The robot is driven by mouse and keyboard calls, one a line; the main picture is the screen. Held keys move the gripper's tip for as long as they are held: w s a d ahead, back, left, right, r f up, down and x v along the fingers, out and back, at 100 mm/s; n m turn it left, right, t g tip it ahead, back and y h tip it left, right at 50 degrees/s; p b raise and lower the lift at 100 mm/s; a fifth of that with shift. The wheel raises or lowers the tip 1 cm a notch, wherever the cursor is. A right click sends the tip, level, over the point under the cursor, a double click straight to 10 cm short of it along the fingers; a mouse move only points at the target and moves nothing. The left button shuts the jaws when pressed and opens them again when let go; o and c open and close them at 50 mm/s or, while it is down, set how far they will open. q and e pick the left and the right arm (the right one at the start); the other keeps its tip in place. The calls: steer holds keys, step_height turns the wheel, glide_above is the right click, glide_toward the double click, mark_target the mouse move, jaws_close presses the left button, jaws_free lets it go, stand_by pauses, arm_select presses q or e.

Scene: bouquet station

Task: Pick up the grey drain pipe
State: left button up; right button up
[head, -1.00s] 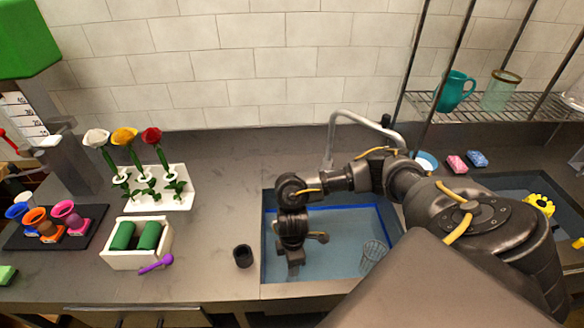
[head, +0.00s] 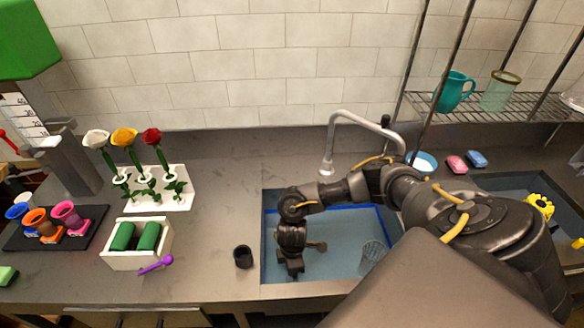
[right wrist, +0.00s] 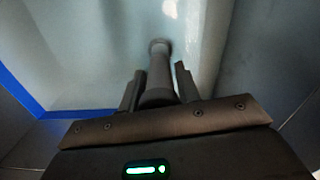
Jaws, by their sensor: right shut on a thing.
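The grey drain pipe (right wrist: 159,75) shows in the right wrist view as a dark grey tube with a wider rounded end. It stands between the two fingers of my right gripper (right wrist: 158,92), which is shut on it. In the head view my right gripper (head: 293,270) is low in the left part of the blue sink basin (head: 340,262). My left gripper is not in view.
A clear ribbed glass (head: 372,254) is in the basin to the right. A black cup (head: 243,257) stands on the counter left of the basin. The faucet (head: 345,125) arches behind. A white box with green rolls (head: 138,243) and a flower stand (head: 165,195) are farther left.

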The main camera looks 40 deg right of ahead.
jaws_close()
